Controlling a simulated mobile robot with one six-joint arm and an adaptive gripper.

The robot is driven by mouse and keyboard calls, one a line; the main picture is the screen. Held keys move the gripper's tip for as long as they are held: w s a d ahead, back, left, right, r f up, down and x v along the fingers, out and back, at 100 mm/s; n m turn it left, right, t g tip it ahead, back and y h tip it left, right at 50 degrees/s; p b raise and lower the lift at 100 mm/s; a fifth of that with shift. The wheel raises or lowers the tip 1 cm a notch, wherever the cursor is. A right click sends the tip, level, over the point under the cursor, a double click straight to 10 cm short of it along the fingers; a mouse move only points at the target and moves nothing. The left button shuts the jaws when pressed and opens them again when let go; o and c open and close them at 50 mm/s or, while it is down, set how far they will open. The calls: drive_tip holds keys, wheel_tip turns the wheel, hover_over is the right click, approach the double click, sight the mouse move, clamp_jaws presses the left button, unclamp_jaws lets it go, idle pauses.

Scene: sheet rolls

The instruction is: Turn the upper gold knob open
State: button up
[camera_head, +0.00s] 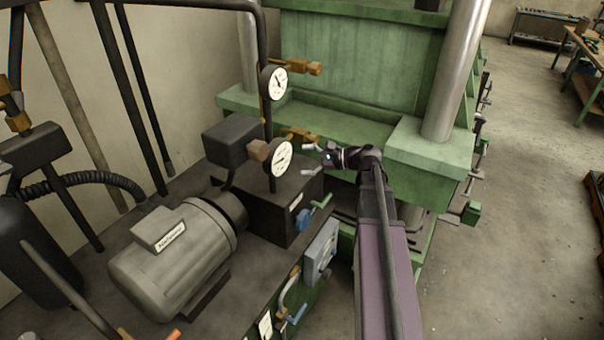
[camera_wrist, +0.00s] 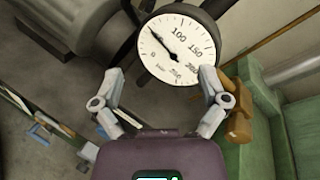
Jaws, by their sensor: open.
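The upper gold knob (camera_head: 300,66) sticks out beside the upper round gauge, in front of the green press. A lower gold knob (camera_head: 298,135) sits below it, behind the lower gauge. My gripper (camera_head: 311,160) is open and empty, well below the upper knob and just right of the lower gauge. In the wrist view its spread fingers (camera_wrist: 160,74) face a white gauge dial (camera_wrist: 178,48). A gold-brown fitting (camera_wrist: 240,118) stands just right of the right finger there; I cannot tell which knob it belongs to.
The lower gauge (camera_head: 279,158) and upper gauge (camera_head: 274,82) stand on a dark pipe left of my gripper. A dark box (camera_head: 280,205) and a grey motor (camera_head: 175,255) lie lower left. The green press (camera_head: 430,150) and its steel column stand close on the right.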

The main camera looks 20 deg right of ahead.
drive_tip(key=shift+s+a+f+n+g, duration=0.25)
drive_tip(key=shift+s+a+f, duration=0.05)
drive_tip(key=shift+a+f, duration=0.25)
drive_tip(key=shift+s+a+f+n+g, duration=0.25)
drive_tip(key=shift+a+f, duration=0.15)
drive_tip(key=shift+f, duration=0.15)
drive_tip(key=s+a+f+n+g+h, duration=0.7)
drive_tip(key=s+a+f+n+h, duration=0.4)
drive_tip(key=s+f+n+h, duration=0.2)
drive_tip(key=shift+s+a+f+n+g+b, duration=0.45)
drive_tip(key=shift+s+n, duration=0.7)
drive_tip(key=shift+n, duration=0.55)
